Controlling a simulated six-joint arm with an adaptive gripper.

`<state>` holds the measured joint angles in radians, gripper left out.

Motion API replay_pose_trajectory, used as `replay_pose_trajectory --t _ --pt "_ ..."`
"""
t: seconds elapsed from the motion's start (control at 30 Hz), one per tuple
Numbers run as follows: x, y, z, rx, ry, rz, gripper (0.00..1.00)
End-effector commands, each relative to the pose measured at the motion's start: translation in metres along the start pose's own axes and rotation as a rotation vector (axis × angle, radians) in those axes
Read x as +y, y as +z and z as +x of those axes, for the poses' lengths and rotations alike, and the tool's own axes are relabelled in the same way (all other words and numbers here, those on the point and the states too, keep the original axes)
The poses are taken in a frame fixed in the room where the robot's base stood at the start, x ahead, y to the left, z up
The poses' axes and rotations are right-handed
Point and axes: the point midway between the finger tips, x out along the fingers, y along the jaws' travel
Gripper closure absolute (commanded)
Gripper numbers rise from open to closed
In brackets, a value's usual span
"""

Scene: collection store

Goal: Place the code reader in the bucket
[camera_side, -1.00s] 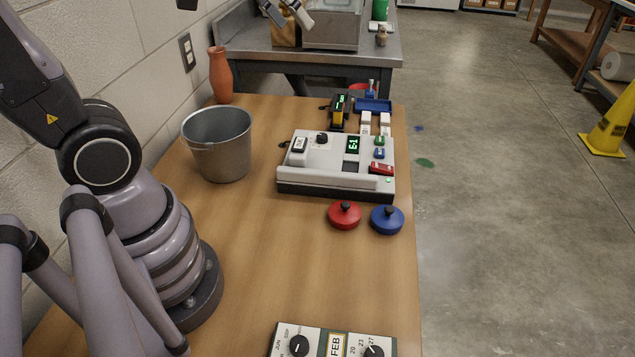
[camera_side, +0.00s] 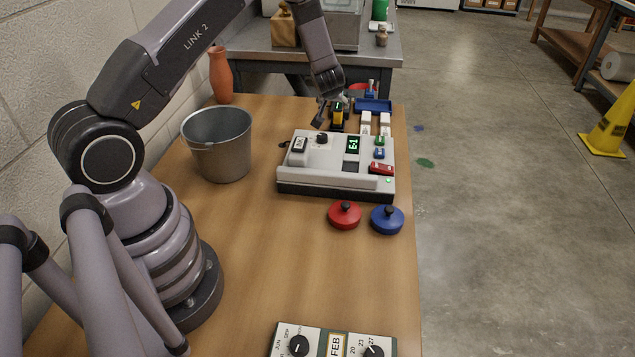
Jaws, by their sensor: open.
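The code reader (camera_side: 338,116) appears to be the small black and yellow device with a green display, standing behind the white console. The grey metal bucket (camera_side: 222,150) stands upright on the left of the table, and the part of its inside that shows looks empty. My gripper (camera_side: 330,112) is open at the code reader, with one dark finger to its left. The other finger is hard to make out, and the gripper hides part of the reader. I cannot tell whether they touch.
The white console (camera_side: 325,178) with buttons and a display lies between bucket and table edge. Red (camera_side: 344,217) and blue (camera_side: 387,221) knobbed discs lie in front. A blue tray (camera_side: 374,105) is right of the reader. An orange vase (camera_side: 220,76) stands behind the bucket.

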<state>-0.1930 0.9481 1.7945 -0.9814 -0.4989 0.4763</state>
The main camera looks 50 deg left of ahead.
Motion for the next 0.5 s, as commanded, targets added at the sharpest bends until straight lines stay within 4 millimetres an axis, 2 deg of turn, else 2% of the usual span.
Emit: replay_pose_trajectory --t 0.1,0.23,0.5 --pt "0.0 0.001 0.026 -0.002 -0.001 -0.002 0.41" --pt "0.0 0.001 0.05 -0.002 0.0 -0.001 0.41" --pt "0.002 0.001 0.073 -0.002 0.002 -0.001 0.41"
